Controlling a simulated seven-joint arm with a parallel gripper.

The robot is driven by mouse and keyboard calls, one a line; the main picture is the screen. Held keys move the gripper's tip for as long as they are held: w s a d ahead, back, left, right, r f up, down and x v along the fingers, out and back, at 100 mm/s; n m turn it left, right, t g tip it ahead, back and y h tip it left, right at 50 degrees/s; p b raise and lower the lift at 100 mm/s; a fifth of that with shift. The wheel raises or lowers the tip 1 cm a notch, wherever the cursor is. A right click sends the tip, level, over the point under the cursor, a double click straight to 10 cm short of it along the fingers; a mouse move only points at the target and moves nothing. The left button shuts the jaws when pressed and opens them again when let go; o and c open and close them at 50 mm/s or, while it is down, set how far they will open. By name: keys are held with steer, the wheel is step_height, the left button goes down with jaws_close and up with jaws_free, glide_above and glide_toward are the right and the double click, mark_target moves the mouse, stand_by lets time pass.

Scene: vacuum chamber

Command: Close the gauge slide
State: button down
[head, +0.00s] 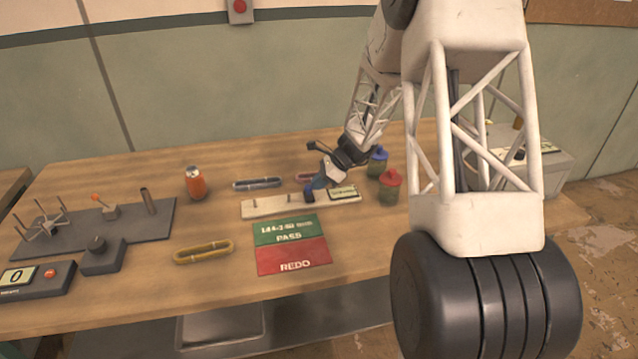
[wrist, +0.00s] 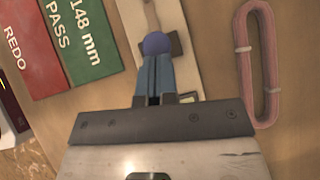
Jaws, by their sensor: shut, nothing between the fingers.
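The gauge is a long cream bar (head: 275,206) lying on the bench, with a small display (head: 344,192) near its right end. In the wrist view the bar (wrist: 185,72) runs up the picture behind my fingers. A round blue-violet knob (wrist: 156,43) stands on a dark slide block (wrist: 175,45) on the bar. My gripper (head: 310,191) is down over the bar, left of the display. Its blue fingers (wrist: 154,72) are shut with nothing between them. Their tips are right at the knob; I cannot tell whether they touch it. My gripper's body partly hides the display in the wrist view.
A green PASS and red REDO mat (head: 290,244) lies in front of the gauge. A pink loop (wrist: 258,65) lies beside the bar. Jars with blue and red lids (head: 390,188) stand to the right. An orange can (head: 195,184) and yellow loop (head: 204,252) are left.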

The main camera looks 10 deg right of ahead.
steer(key=shift+s+d+f, duration=0.15)
steer(key=shift+s+d, duration=0.05)
steer(key=shift+d, duration=0.15)
steer(key=d, duration=0.3)
steer(key=shift+s+d+r, duration=0.1)
steer(key=shift+r, duration=0.3)
steer(key=v, duration=1)
steer(key=s+a+r+n+h, duration=0.1)
steer(key=s+a+r+n, duration=0.2)
steer(key=s+r, duration=0.3)
steer(key=s+a+r+n+h, duration=0.2)
steer(key=s+a+r+n, duration=0.1)
steer(key=s, duration=0.5)
steer(key=s+a+r+n+h, duration=0.1)
steer(key=s+a+r+n, duration=0.35)
steer(key=s, duration=0.35)
steer(key=s+r+n+h, duration=0.1)
steer(key=s+n, duration=0.3)
steer(key=s, duration=0.8)
steer(key=s+a+r+n+t+h, duration=0.1)
steer(key=s+n+h, duration=0.2)
steer(key=s, duration=0.9)
steer(key=shift+s+a+r+n, duration=0.25)
steer(key=shift+r+n, duration=0.05)
steer(key=shift+n, duration=0.75)
